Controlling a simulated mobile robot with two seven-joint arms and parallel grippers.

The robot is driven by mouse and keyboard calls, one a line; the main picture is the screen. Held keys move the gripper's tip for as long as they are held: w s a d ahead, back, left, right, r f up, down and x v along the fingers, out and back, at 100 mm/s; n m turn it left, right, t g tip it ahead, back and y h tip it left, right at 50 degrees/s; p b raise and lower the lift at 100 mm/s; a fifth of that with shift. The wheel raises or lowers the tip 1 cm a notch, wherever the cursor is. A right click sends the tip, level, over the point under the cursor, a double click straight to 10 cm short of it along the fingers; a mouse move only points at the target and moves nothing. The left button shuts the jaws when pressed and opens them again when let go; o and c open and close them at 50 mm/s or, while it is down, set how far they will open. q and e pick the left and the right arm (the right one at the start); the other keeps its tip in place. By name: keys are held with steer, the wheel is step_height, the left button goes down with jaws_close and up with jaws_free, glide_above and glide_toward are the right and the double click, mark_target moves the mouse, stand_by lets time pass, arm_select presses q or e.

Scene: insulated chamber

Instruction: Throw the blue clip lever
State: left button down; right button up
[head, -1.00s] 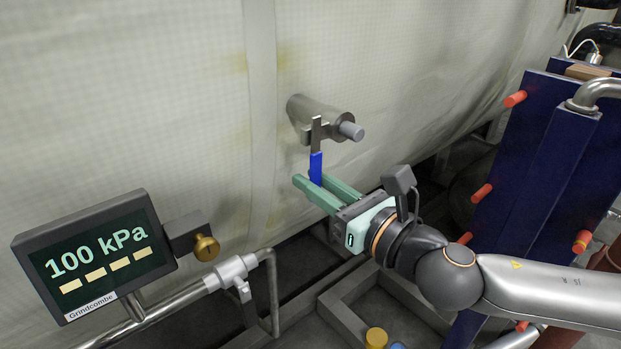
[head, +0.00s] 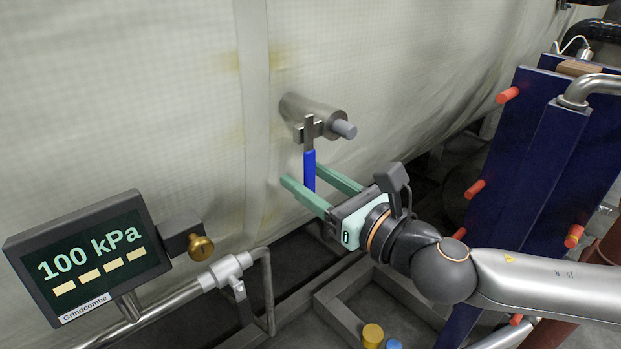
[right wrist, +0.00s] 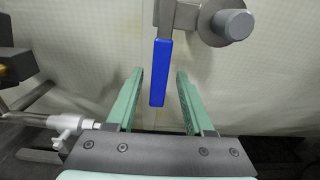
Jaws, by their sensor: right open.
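The blue clip lever (head: 309,170) hangs straight down from a grey metal bracket beside a round steel stub on the pale insulated wall. My right gripper (head: 319,183) is open, with its green fingers pointing at the wall. In the head view the lever lies between the two fingers. In the right wrist view the blue lever (right wrist: 161,72) stands above and between the open fingers of the right gripper (right wrist: 160,75), with a gap on each side. No contact shows. My left gripper is not in view.
A display (head: 88,262) reading 100 kPa stands at the lower left, with a brass knob (head: 201,247) beside it. A steel pipe (head: 190,294) runs below. Dark blue panels (head: 540,190) with orange-red pegs stand at the right. A yellow cap (head: 372,335) sits low at the centre.

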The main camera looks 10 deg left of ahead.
steer(key=shift+s+d, duration=0.1)
steer(key=b+v, duration=0.2)
steer(key=v, duration=1)
steer(key=shift+s, duration=0.1)
steer(key=w+a+f+m, duration=0.3)
steer(key=f+m, duration=0.5)
steer(key=m, duration=0.6)
steer(key=w+d+f+m+t+h, duration=0.1)
steer(key=d+f+m+h, duration=0.1)
steer(key=f+m, duration=0.5)
steer(key=w+d+f+m+t+h, duration=0.1)
steer(key=d+f+m+h, duration=0.2)
steer(key=f+m, duration=0.45)
steer(key=s+d+f+m+g+h, duration=0.1)
steer(key=s+d+f+m, duration=0.3)
steer(key=f, duration=0.4)
steer(key=s+d+f+m+g+h, duration=0.1)
steer(key=s+d+f+m+h, duration=0.2)
steer(key=s+d+f+m, duration=0.2)
steer(key=s+d+f+m+g+h, duration=0.1)
steer(key=s+d+f+m, duration=0.4)
steer(key=f, duration=0.7)
steer(key=shift+s+m+g+h, duration=0.3)
steer(key=shift+s+m+h, duration=0.6)
steer(key=shift+s+m, duration=0.2)
